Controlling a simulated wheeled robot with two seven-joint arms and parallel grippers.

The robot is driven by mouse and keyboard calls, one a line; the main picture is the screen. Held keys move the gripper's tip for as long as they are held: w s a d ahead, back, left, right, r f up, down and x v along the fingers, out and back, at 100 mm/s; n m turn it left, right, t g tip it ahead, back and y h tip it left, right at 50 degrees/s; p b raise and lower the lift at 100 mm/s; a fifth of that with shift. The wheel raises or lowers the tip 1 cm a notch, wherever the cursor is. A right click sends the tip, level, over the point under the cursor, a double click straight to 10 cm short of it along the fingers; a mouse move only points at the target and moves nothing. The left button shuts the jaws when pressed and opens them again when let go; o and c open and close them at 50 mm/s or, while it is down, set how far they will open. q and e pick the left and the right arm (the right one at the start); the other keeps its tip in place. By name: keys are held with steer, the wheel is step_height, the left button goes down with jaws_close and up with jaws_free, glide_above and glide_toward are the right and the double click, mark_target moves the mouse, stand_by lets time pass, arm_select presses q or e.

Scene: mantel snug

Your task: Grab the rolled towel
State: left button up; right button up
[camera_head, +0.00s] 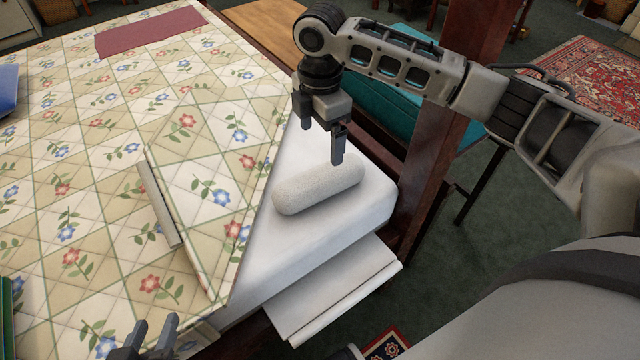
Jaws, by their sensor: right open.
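The rolled towel (300,193) is a pale, off-white cylinder with rounded ends. It lies on the bare white corner of the bed (275,255), slanting up to the right. My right gripper (337,152) points down at the towel's far right part. It is open, and its fingertips overlap the towel's upper edge in the picture. I cannot tell whether they touch it. My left gripper (150,338) shows only partly at the bottom left edge, over the bed, with its fingers apart and nothing between them.
A flowered quilt (110,160) covers most of the bed, its folded edge left of the towel. A dark wooden post (445,130) stands right of the towel. A teal cushioned seat (400,95) is behind my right arm. A white ledge (340,290) juts out below the mattress.

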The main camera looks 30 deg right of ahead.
mark_target(320, 173)
step_height(320, 173, down, 7)
steer(key=shift+f+b, duration=0.1)
steer(key=shift+b, duration=0.45)
steer(key=f, duration=0.1)
steer(key=f+b, duration=0.1)
steer(key=f, duration=0.3)
steer(key=shift+w+d, duration=0.1)
steer(key=shift+w, duration=0.2)
steer(key=shift+f, duration=0.15)
steer(key=c, duration=1.2)
